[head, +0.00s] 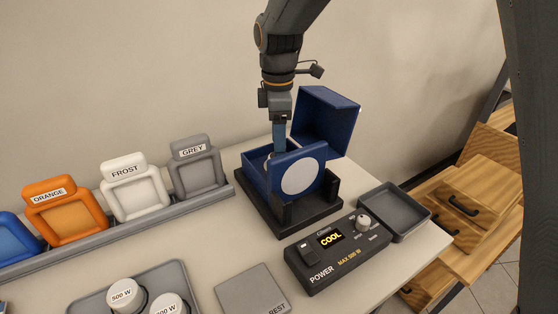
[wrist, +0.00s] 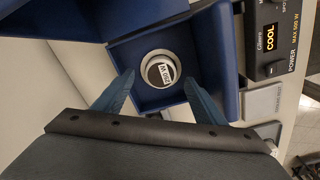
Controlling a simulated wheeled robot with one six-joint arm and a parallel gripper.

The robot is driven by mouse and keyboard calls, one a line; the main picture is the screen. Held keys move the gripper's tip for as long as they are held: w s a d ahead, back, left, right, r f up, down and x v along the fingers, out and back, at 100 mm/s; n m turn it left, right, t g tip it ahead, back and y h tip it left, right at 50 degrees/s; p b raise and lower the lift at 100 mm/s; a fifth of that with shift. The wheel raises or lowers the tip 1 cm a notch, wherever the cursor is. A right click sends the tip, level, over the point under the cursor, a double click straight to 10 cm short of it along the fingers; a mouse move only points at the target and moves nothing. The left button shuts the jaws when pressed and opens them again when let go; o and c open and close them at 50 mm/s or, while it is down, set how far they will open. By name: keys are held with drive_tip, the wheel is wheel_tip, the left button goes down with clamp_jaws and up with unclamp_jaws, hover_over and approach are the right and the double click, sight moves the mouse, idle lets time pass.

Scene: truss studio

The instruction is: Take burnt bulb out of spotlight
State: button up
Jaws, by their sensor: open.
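The spotlight (head: 300,177) is a blue box with a round white lens in front, on a black stand; its lid (head: 325,125) stands open at the back. My gripper (head: 279,148) points down into the open top, its fingertips partly hidden behind the front panel.
A control box (head: 337,252) reading COOL stands in front, with an empty grey tray (head: 395,211) at its right. Colour frames, including FROST (head: 136,187), line the left.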

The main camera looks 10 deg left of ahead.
drive_tip(key=shift+f, duration=1.5)
drive_tip(key=shift+c, duration=0.2)
drive_tip(key=c, duration=1.1)
drive_tip(key=shift+c, duration=0.2)
